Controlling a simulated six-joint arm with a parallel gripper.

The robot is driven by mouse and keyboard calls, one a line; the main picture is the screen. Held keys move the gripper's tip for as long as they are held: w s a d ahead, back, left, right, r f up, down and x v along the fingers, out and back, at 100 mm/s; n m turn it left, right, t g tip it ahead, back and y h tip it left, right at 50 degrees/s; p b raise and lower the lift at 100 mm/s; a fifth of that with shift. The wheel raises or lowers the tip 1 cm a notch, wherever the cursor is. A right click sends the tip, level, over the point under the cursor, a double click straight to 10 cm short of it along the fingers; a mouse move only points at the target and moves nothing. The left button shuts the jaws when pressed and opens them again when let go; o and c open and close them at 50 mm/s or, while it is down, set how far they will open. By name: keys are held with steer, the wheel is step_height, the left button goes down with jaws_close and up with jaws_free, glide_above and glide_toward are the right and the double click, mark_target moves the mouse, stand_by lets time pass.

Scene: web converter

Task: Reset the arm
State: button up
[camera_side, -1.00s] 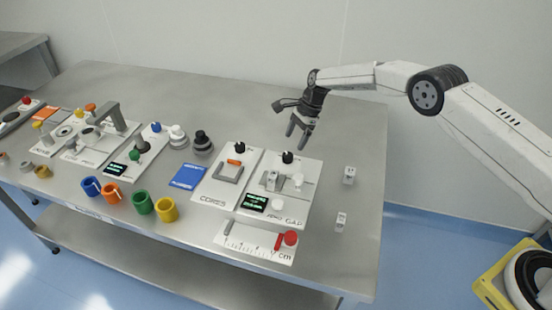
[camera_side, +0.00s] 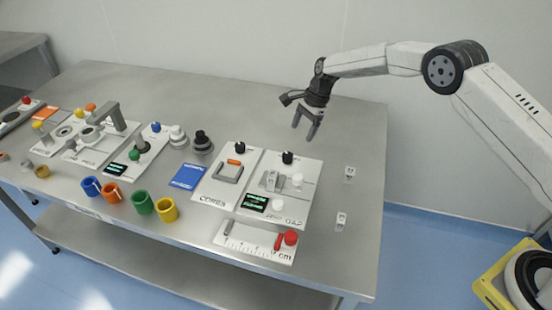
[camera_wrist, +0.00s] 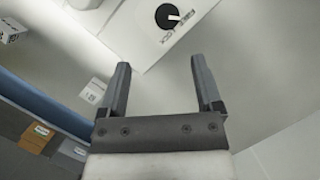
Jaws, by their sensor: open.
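My gripper (camera_side: 308,124) is open and empty. In the side view it hangs above the back right part of the steel table (camera_side: 350,120), behind the GAP panel (camera_side: 312,180) and apart from it. In the wrist view my gripper (camera_wrist: 163,85) shows two dark fingers spread wide with bare table between them. A black knob (camera_wrist: 168,16) on a white panel lies beyond the fingertips; the black knob of the GAP panel (camera_side: 288,157) also shows in the side view.
The CORES panel (camera_side: 225,175), coloured rings (camera_side: 142,202), a blue card (camera_side: 188,177) and a ruler plate (camera_side: 255,241) with a red knob (camera_side: 291,238) lie to the left and front. Two small white blocks (camera_side: 349,173) (camera_side: 341,221) stand at the right. The table's back right is clear.

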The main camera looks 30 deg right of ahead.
steer(key=s+d+r+n+t+h, duration=0.1)
steer(key=s+d+r+n, duration=0.1)
steer(key=s+r+n, duration=0.35)
steer(key=s+d+r+n+h, duration=0.2)
steer(key=s+r, duration=0.1)
steer(key=s, duration=0.5)
steer(key=s+d+n+t+h, duration=0.1)
steer(key=s+d+n, duration=0.2)
steer(key=s+n, duration=0.6)
steer(key=s, duration=1.1)
steer(key=shift+r, duration=0.4)
